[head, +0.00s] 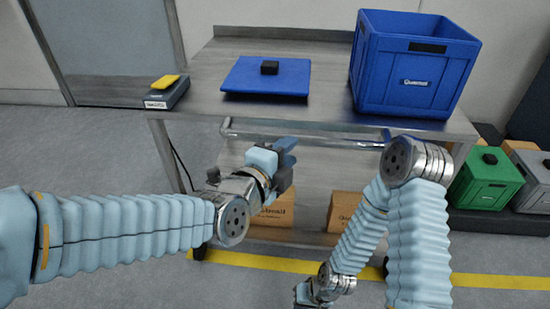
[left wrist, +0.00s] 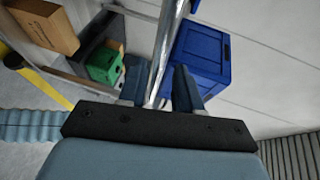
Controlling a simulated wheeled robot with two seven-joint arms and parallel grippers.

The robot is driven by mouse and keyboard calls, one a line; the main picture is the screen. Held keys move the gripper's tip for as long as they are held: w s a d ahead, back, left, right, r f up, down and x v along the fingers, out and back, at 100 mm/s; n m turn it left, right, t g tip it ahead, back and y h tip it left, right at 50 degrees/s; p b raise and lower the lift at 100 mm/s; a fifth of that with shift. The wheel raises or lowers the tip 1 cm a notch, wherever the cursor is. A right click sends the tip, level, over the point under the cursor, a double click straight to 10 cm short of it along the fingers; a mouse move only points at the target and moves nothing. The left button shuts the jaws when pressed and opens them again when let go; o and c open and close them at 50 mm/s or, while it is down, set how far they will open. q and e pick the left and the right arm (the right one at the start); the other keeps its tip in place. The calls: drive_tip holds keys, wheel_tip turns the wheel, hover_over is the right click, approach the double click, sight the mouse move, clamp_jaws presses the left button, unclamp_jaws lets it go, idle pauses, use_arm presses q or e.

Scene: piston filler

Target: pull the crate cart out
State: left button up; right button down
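The crate cart is a steel table (head: 215,75) with a lower shelf and a tubular handle rail (head: 330,141) along its near side. A blue crate (head: 405,85) stands on its top at the right. My left gripper (head: 287,153) is at the rail, left of its middle. In the left wrist view, the left gripper (left wrist: 160,85) has its fingers apart, with the rail (left wrist: 168,45) running between them; I cannot tell whether they touch it. My right arm hangs bent in front of the cart's right half; its gripper is not clearly visible.
A blue lid (head: 250,76) with a black block and a grey device (head: 167,95) with a yellow top lie on the cart. Cardboard boxes (head: 272,212) sit below. A green crate (head: 487,180) stands to the right. A yellow line (head: 270,264) crosses the floor, which is open at left.

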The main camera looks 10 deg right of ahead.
use_arm(q)
drive_tip(key=p+v, duration=0.1)
drive_tip(key=v, duration=0.4)
drive_tip(key=shift+f, duration=0.1)
drive_tip(key=w+a+f+n+g+y, duration=0.1)
drive_tip(key=w+a+f+n+y, duration=0.2)
drive_tip(key=f, duration=0.5)
drive_tip(key=a+f+n+g+y+p, duration=0.1)
drive_tip(key=a+f+n+g, duration=0.1)
drive_tip(key=a+f+n, duration=0.35)
drive_tip(key=w+a+f+n+g+y, duration=0.1)
drive_tip(key=w+f+n+y, duration=0.15)
drive_tip(key=f, duration=0.65)
drive_tip(key=s+a+f+n+g, duration=0.3)
drive_tip(key=s+f+n, duration=0.4)
drive_tip(key=f, duration=0.3)
drive_tip(key=s+a+f+n+g, duration=0.4)
drive_tip(key=s+f+n, duration=0.3)
drive_tip(key=f, duration=0.4)
drive_tip(key=shift+s+a+f+n+h+p, duration=0.3)
drive_tip(key=shift+a+f+n+h+p, duration=0.1)
drive_tip(key=shift+a+n, duration=0.4)
drive_tip(key=shift+r, duration=0.1)
